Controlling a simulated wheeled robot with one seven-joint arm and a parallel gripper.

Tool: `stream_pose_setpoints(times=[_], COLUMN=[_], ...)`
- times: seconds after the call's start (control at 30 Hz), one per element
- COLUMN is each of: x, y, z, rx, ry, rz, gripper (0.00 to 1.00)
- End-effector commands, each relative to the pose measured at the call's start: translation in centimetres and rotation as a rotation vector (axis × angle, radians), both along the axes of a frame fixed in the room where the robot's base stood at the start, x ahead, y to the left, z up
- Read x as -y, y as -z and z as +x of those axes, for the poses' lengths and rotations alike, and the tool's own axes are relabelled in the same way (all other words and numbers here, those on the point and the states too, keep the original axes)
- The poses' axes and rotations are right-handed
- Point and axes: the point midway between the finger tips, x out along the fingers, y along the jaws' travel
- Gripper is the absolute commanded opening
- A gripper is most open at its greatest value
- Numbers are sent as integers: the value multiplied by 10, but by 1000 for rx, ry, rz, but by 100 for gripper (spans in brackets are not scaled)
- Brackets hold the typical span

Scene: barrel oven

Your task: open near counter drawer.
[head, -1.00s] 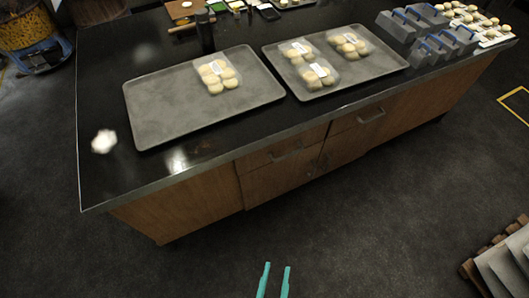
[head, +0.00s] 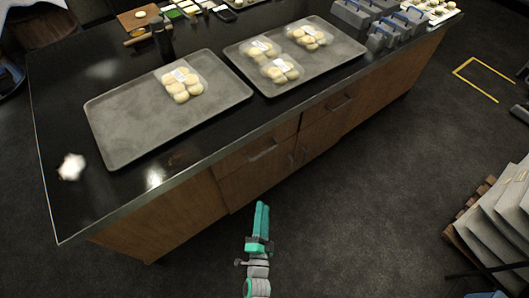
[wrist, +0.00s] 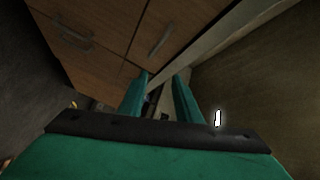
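The wooden counter front has a near drawer (head: 240,166) with a metal bar handle (head: 263,151). Its front looks flush, so the drawer appears closed. A second drawer (head: 318,115) with a similar handle sits farther right, also flush. My gripper (head: 262,205), with teal fingers, is in front of the counter, apart from the near drawer's handle and nearer to me. In the wrist view the fingers (wrist: 160,95) are spread with a gap and hold nothing. That view shows wood panels with two handles (wrist: 75,38) (wrist: 161,40); I cannot tell which is which.
The black countertop (head: 60,200) holds two grey trays (head: 125,125) (head: 300,72) with packs of buns. Cabinet doors (head: 255,185) lie under the drawers. Stacked pale sheets (head: 505,215) stand at right. The dark floor (head: 370,210) between is clear.

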Motion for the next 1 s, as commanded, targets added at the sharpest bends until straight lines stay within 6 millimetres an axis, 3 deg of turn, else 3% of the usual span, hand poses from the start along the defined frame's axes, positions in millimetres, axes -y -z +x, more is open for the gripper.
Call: stream_pose_setpoints(times=[0.03,0.1,0.33,0.47,0.77,1.0], x=[-2,-4,-8,-10,-7,0], y=[4,10,19,19,16,10], z=[23,50,122,143,171,212], rx=[23,48,120,141,153,153], ry=[4,11,33,39,43,44], rz=[65,163,422,502,542,540], gripper=[31,31,31,31,31,31])
